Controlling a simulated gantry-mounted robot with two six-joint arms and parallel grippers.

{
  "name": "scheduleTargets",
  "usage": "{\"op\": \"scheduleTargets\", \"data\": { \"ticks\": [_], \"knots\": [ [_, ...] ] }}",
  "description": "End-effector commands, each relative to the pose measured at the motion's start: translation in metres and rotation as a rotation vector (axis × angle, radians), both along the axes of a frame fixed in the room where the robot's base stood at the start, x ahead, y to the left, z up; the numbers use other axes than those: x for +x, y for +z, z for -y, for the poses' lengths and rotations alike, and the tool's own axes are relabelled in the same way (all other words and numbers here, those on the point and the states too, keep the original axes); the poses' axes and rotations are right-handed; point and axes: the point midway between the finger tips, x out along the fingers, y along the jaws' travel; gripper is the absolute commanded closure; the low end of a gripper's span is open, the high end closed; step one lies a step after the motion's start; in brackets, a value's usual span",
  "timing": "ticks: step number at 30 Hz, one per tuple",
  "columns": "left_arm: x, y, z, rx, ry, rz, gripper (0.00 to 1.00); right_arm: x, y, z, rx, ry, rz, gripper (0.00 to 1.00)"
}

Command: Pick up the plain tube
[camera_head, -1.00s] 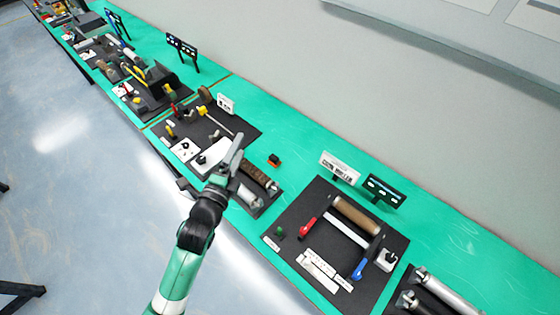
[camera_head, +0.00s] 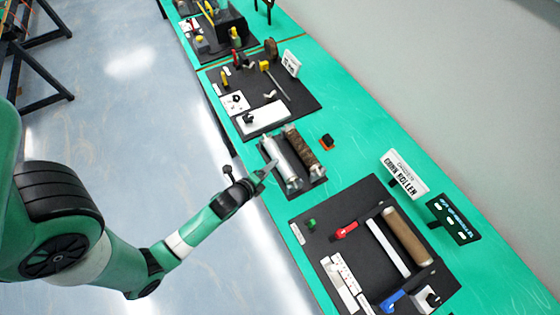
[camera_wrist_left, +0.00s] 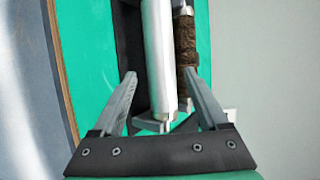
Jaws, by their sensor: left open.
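The plain tube (camera_head: 281,160) is a smooth pale grey cylinder lying on a small dark tray (camera_head: 318,181), beside a rough brown tube (camera_head: 302,150). My left gripper (camera_head: 268,169) is open at the near left end of the plain tube. In the left wrist view the plain tube (camera_wrist_left: 159,55) runs lengthwise between the two open fingers (camera_wrist_left: 161,80), with the brown tube (camera_wrist_left: 186,50) just to its right. I cannot tell whether the fingers are above the tube or down around it. No right gripper shows.
A dark board (camera_head: 312,222) with a brown roller, a white bar and red and blue handles lies to the lower right. Another dark board (camera_head: 300,92) with small parts lies beyond the tray. A small orange-black block (camera_head: 327,141) sits nearby. The green bench has bare strips between them.

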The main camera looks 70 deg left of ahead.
Motion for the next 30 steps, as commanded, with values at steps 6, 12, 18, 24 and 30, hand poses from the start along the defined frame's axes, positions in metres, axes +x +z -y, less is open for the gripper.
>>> {"op": "scheduleTargets", "data": {
  "ticks": [6,12,18,24,30],
  "knots": [
    [0.017,-0.013,-0.011,0.000,0.000,0.000,0.24,0.000,-0.007,0.000,0.000,0.000,0.000,0.50],
    [0.028,-0.022,-0.017,0.000,0.000,0.001,0.24,0.000,-0.014,0.000,0.000,0.000,0.000,0.50],
    [0.052,-0.039,-0.031,-0.001,-0.001,0.001,0.24,0.000,-0.026,0.000,0.000,0.000,0.000,0.50],
    [0.056,-0.039,-0.033,-0.001,-0.001,0.000,0.24,0.000,-0.025,0.000,0.000,0.000,0.000,0.50],
    [0.056,-0.039,-0.033,-0.001,-0.001,0.000,0.45,0.000,-0.025,0.000,0.000,0.000,0.000,0.50]
  ]
}}
